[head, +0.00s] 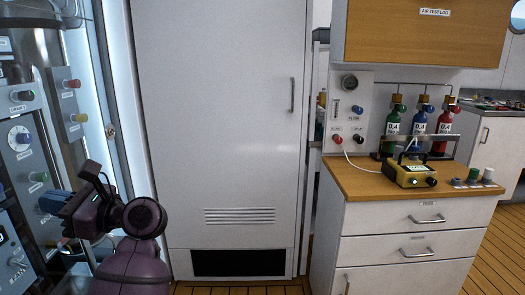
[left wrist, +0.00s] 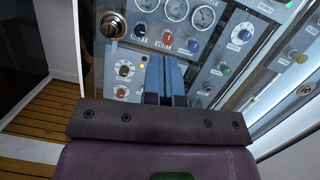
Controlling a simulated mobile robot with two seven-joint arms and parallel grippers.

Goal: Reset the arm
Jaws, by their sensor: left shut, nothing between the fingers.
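My left arm, dark purple, comes in at the lower left of the head view. Its left gripper (head: 50,202) points left at the control panel (head: 28,122). In the left wrist view the blue fingers of the left gripper (left wrist: 166,68) are together with nothing between them. Behind them the panel shows gauges (left wrist: 176,10), a red knob (left wrist: 166,40), a blue knob (left wrist: 193,47) and a white dial (left wrist: 124,70). I cannot tell how far the fingertips are from the panel face. My right gripper is in neither view.
A tall white cabinet (head: 225,120) stands shut in the middle. At right, a wood-topped drawer unit (head: 385,188) holds green, blue and red bottles (head: 443,125) and a yellow device (head: 408,173). A wooden cupboard (head: 425,40) hangs above. Plank floor (head: 490,262) shows at lower right.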

